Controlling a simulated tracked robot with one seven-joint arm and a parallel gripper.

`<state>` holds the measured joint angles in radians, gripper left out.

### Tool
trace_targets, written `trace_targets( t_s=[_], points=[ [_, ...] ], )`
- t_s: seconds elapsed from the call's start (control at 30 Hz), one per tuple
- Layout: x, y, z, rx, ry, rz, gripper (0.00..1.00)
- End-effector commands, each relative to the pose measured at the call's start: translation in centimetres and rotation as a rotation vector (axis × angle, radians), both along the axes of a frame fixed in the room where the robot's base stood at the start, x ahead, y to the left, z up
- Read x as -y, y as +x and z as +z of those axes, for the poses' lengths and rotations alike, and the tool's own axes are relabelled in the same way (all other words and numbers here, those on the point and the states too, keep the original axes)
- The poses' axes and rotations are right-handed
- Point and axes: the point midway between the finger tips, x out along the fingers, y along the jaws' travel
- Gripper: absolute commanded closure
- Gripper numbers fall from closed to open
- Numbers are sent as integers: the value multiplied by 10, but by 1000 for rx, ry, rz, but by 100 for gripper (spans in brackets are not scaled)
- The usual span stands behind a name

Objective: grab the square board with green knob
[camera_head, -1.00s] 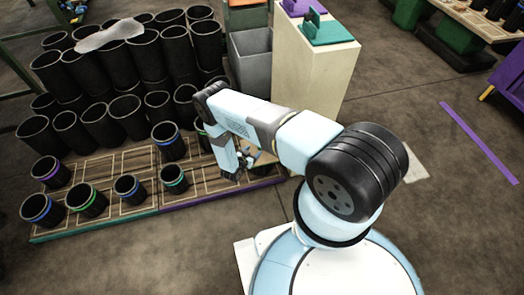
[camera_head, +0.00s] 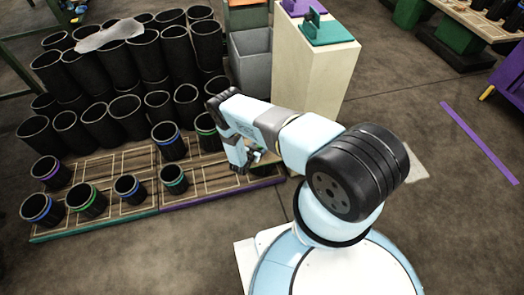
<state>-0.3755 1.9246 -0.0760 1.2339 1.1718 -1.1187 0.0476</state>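A square green board (camera_head: 329,33) with an upright green knob (camera_head: 314,17) lies on top of the tall cream cabinet (camera_head: 312,78), near its front edge. My gripper (camera_head: 245,170) hangs low at the left of the cabinet, over the right end of the wooden grid pallet. It is well below and in front of the board, and apart from it. My gripper is small and partly hidden by my own arm, so I cannot tell how far its fingers are apart.
A purple board (camera_head: 296,8) lies behind the green one. A grey bin (camera_head: 252,61) stands against the cabinet's left side. Several black rubber sleeves (camera_head: 140,60) crowd the left, some on the wooden pallet (camera_head: 106,193). The floor at right is clear around a purple stripe (camera_head: 480,141).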

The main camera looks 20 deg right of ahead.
Motion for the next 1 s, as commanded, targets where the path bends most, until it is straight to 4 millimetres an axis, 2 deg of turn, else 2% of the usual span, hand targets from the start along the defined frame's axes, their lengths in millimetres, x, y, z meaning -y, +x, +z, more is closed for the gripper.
trace_targets(
  t_s=[0.07, 0.7, 1.0],
  points=[
    [0, 0, 0, 0, 0, 0, 39],
    [0, 0, 0, 0, 0, 0, 100],
    [0, 0, 1, 1, 0, 0, 100]
  ],
)
